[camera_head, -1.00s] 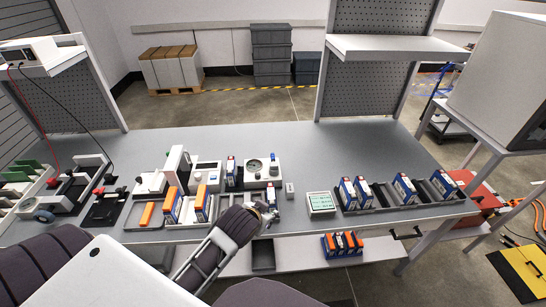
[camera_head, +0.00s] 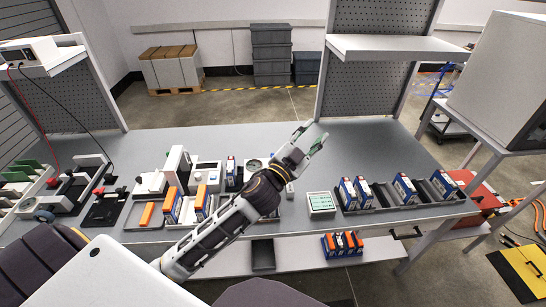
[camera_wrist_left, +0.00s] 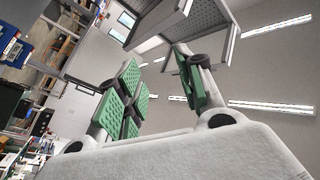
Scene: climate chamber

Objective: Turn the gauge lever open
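The gauge (camera_head: 254,164), a white unit with a round dial, stands on the bench just right of the middle group of devices. My left wrist covers its right side, so its lever cannot be made out. My left gripper (camera_head: 316,138) is raised above the bench, to the right of the gauge and apart from it, pointing up and to the right. In the left wrist view its two green-padded fingers (camera_wrist_left: 160,88) are spread with nothing between them. That view looks toward the ceiling and shelf, not the gauge. My right gripper is not in view.
A small box with a green-lit face (camera_head: 321,203) and a dark rack (camera_head: 378,204) with blue-and-white modules stand to the right. Modules with orange parts (camera_head: 171,205) stand left of my forearm. The bench's back right (camera_head: 375,145) is clear.

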